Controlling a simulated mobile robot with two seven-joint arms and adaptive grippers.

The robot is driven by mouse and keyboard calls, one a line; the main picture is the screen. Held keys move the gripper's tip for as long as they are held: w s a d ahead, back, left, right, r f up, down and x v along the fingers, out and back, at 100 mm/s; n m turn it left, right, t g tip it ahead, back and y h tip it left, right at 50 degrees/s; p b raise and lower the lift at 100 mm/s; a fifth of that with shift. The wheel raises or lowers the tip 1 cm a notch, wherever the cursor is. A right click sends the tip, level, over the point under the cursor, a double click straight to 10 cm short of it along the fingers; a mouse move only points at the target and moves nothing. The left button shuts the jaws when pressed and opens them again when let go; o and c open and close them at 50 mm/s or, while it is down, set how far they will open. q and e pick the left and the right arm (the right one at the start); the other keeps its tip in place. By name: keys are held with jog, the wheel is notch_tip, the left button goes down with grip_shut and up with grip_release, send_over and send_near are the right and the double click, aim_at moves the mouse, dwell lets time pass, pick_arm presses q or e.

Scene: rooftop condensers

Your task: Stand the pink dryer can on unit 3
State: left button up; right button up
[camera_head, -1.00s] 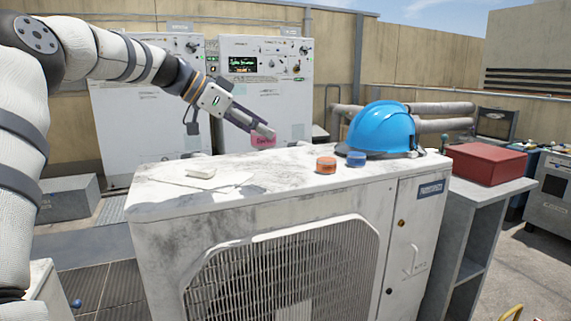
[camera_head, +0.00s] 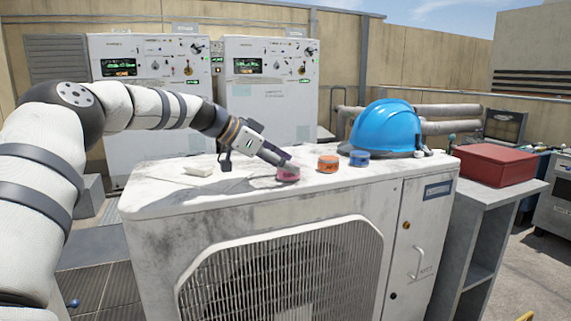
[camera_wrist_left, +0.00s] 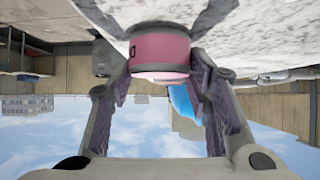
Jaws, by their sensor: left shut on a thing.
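The pink dryer can (camera_head: 288,175) is at the top of the white condenser unit (camera_head: 160,202), left of the orange can. My left gripper (camera_head: 281,163) reaches in from the upper left and is shut on it. In the left wrist view, the pink can (camera_wrist_left: 160,50) sits between the two fingers, with the unit's worn top (camera_wrist_left: 225,12) right by its end. The can looks upright and at or very near the surface; I cannot tell if it bears on it. The unit's label is too small to read. My right gripper is not in view.
An orange can (camera_head: 328,163), a blue can (camera_head: 359,158) and a blue hard hat (camera_head: 386,128) stand to the right on the same top. A small white block (camera_head: 198,170) lies to the left. A red box (camera_head: 495,164) sits on a grey stand beside the unit. The front of the top is clear.

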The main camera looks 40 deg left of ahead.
pick_arm(q)
jog(key=o, duration=1.4)
jog(key=shift+r, duration=0.1)
jog(key=p+v, duration=0.2)
jog(key=v, duration=1)
jog(key=shift+a+r, duration=0.1)
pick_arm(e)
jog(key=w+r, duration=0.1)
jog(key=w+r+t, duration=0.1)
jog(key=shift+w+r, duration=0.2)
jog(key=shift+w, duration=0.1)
